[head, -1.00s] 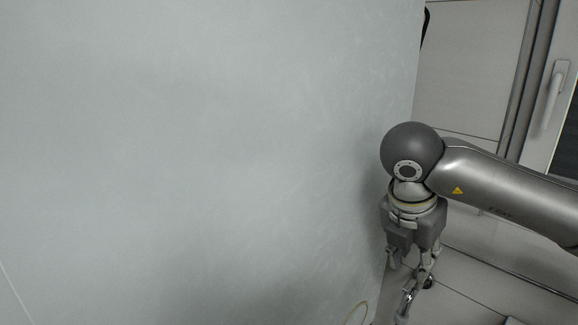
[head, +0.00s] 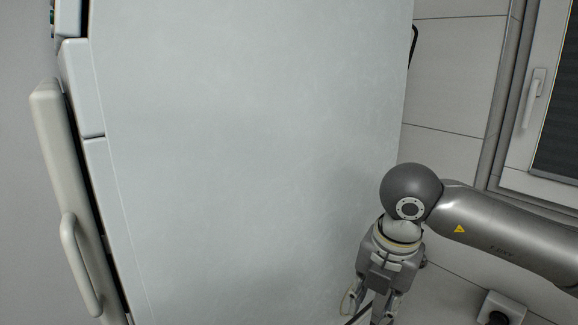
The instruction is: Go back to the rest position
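My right gripper (head: 369,306) hangs downward at the bottom right of the head view, at the end of my arm that comes in from the right. I cannot tell the gap between gripper and panel. My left gripper is not in view.
At the left, a light door (head: 58,150) with a looped handle (head: 75,255) stands along the machine's front edge. A window frame with a white handle (head: 532,98) is at the upper right. A dark round fitting (head: 497,315) shows at the bottom right.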

